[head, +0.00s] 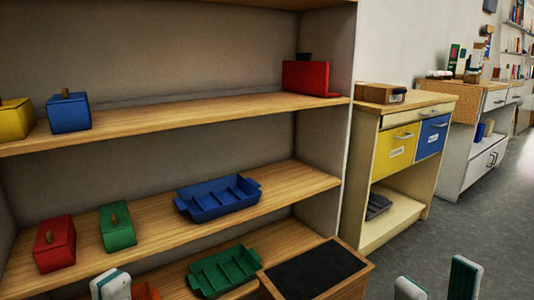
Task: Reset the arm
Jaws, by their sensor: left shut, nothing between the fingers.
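My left gripper (111,285) shows at the bottom left edge, in front of the lowest shelf. Its white and green fingertips are together with nothing seen in them. My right gripper (438,282) shows at the bottom right edge, over the grey floor. Its two fingertips stand apart with nothing between them. The rest of both arms is below the frame.
A wooden shelf unit (190,112) holds blue (69,112), yellow (15,119), red (54,243) and green (117,226) boxes, and blue (218,199) and green (225,271) trays. A dark-topped wooden box (350,287) stands low in front. A drawer cabinet (376,207) stands right; floor beyond is clear.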

